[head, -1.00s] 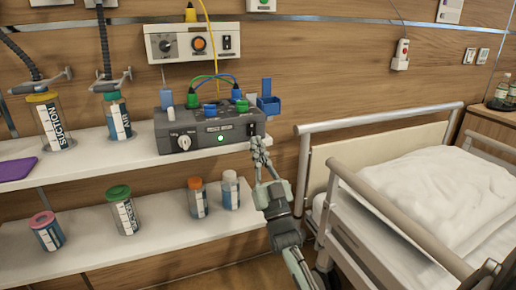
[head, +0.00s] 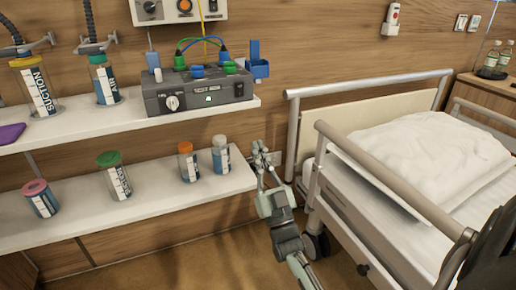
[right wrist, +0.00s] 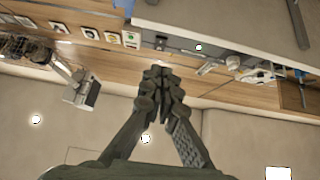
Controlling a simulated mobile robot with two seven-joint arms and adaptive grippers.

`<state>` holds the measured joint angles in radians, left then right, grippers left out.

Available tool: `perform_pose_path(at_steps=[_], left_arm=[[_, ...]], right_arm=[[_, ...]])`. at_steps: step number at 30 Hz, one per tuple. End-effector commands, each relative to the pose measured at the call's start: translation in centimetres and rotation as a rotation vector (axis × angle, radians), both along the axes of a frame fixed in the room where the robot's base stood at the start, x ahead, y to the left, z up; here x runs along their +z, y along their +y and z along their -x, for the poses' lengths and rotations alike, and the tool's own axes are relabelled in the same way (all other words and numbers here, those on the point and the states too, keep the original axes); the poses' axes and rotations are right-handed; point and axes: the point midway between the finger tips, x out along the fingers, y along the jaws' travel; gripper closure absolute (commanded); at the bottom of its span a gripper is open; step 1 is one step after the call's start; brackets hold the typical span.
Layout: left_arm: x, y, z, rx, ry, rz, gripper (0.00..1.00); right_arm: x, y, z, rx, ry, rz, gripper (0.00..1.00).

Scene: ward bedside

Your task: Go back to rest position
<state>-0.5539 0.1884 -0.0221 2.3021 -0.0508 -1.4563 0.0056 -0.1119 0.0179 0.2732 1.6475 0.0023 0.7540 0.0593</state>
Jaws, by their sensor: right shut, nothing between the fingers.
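My right gripper (head: 259,152) is shut and empty in the head view. It is in front of the right end of the lower shelf, left of the bed, with its fingers pointing up and away. In the right wrist view its shut fingers (right wrist: 160,85) meet at the middle with nothing between them. The grey device box (head: 196,92) stands on the upper shelf, above and left of the gripper, with a small green light lit. My left gripper does not show in either view.
The upper shelf (head: 82,124) and lower shelf (head: 150,203) are on the left; the lower one holds several capped containers. The bed rail (head: 385,180) is close on the right. Bare floor (head: 180,265) shows below the shelves. A side table (head: 485,92) with bottles is at far right.

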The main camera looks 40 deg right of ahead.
Motion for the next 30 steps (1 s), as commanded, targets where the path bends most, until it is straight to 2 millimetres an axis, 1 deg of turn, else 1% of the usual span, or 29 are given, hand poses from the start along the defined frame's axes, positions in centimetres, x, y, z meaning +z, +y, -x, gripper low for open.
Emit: perform_pose_path(at_steps=[11, 14, 17, 20, 21, 23, 24, 26, 27, 29, 30], left_arm=[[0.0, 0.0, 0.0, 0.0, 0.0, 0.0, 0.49], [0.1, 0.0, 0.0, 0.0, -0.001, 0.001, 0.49], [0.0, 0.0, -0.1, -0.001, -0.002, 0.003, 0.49], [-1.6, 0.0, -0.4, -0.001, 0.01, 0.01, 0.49], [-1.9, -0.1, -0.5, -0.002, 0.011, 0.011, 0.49], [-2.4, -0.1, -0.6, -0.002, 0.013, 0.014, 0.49], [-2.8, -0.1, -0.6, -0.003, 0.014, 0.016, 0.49], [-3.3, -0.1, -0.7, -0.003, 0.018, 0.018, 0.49], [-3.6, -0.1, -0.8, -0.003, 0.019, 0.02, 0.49], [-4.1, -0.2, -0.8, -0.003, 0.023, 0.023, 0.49], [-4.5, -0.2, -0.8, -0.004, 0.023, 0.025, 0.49]], right_arm=[[-0.1, 0.0, -0.1, 0.001, 0.006, -0.001, 1.0], [-1.0, 0.3, -0.7, 0.009, 0.071, -0.007, 1.0], [-3.9, 0.9, -1.9, 0.027, 0.242, -0.023, 1.0], [-9.0, 2.2, -2.6, 0.049, 0.503, -0.042, 1.0], [-11.4, 2.8, -2.5, 0.057, 0.617, -0.048, 1.0], [-15.0, 3.7, -1.6, 0.068, 0.792, -0.056, 1.0], [-17.4, 4.4, -0.6, 0.073, 0.908, -0.059, 1.0], [-20.9, 5.3, 1.5, 0.078, 1.083, -0.059, 1.0], [-23.1, 5.9, 3.3, 0.08, 1.2, -0.059, 1.0], [-26.0, 6.8, 6.4, 0.082, 1.372, -0.054, 1.0], [-27.7, 7.2, 8.7, 0.08, 1.483, -0.05, 1.0]])
